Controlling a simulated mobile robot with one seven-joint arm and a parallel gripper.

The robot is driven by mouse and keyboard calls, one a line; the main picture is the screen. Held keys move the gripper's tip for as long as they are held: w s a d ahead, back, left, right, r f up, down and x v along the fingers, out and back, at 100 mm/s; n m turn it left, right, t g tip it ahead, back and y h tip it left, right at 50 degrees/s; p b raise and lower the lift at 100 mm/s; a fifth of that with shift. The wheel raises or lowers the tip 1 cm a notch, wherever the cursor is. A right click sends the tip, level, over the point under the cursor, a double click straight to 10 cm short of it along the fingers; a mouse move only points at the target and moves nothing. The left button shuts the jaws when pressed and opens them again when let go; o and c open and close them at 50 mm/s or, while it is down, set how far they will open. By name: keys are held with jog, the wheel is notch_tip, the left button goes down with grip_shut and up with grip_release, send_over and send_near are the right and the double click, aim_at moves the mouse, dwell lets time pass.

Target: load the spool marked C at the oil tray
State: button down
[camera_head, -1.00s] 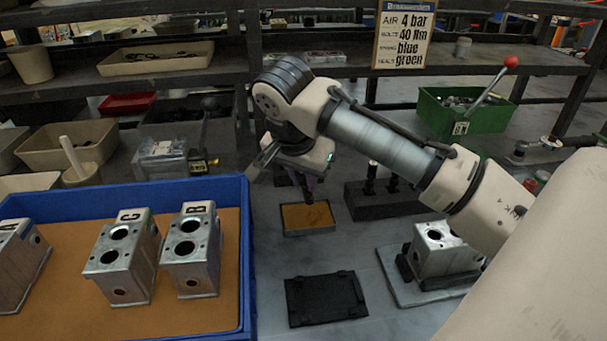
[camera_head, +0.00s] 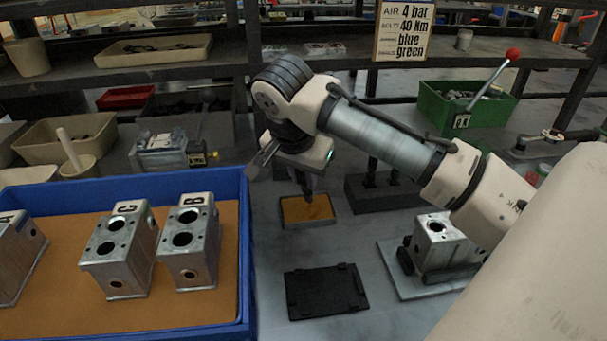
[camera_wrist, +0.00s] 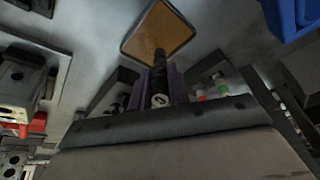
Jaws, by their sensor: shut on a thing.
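My gripper (camera_head: 306,182) is shut on a dark spool (camera_wrist: 159,68), which points down between its purple fingers. A small light mark shows on the spool's end in the wrist view, but I cannot read it surely. The oil tray (camera_head: 289,221), a small shallow tray with an orange-brown inside, lies below the gripper. It also shows ahead of the spool in the wrist view (camera_wrist: 178,32). The spool's lower end overlaps the tray's inside in both views; I cannot tell whether it touches.
A black rack (camera_head: 383,198) with upright dark spools stands right of the tray. A metal valve block (camera_head: 440,246) sits in a fixture farther right. A black mat (camera_head: 325,292) lies in front. The blue crate (camera_head: 247,262) at left holds blocks marked A, C and B.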

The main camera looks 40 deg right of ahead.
jog(key=shift+f+b, duration=0.3)
jog(key=shift+f, duration=0.35)
dwell(1.4)
notch_tip(320, 180, up, 7)
jog(key=p, duration=0.6)
jog(key=shift+s, duration=0.1)
dwell(0.9)
